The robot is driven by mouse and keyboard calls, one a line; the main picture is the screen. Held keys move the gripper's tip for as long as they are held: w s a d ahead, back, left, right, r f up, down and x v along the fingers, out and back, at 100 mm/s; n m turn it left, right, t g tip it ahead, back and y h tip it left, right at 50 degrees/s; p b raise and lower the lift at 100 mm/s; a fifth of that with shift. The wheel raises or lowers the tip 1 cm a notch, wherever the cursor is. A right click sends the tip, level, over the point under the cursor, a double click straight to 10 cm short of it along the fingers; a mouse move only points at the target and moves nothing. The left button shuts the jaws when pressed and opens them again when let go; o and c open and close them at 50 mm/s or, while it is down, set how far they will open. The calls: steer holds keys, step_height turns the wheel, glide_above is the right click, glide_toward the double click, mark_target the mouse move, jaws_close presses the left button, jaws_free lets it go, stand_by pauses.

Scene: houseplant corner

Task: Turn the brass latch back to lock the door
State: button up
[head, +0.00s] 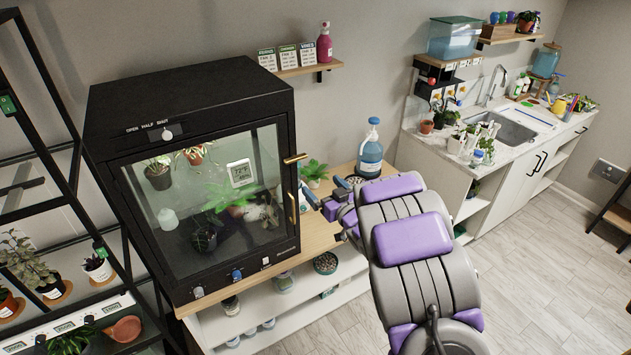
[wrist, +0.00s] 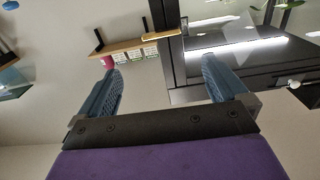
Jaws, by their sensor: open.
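The brass latch (head: 294,158) is at the upper right edge of the glass door (head: 210,190) of the black cabinet. It lies roughly level, with its bar reaching toward the cabinet's right side. The door looks closed. A vertical brass handle (head: 291,208) is below the latch. My gripper (head: 326,189) is to the right of the cabinet, lower than the latch and apart from it. The latch (wrist: 161,34) shows beyond the gap between the fingers.
Potted plants and a small white display (head: 240,172) are behind the glass. A blue spray bottle (head: 371,150) and a fern (head: 314,171) stand on the wooden counter (head: 335,243) near my arm. A wall shelf (head: 310,70) with a pink bottle is above. Floor at right is clear.

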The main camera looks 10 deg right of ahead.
steer(key=shift+v, duration=1.25)
steer(key=shift+d+f, duration=0.1)
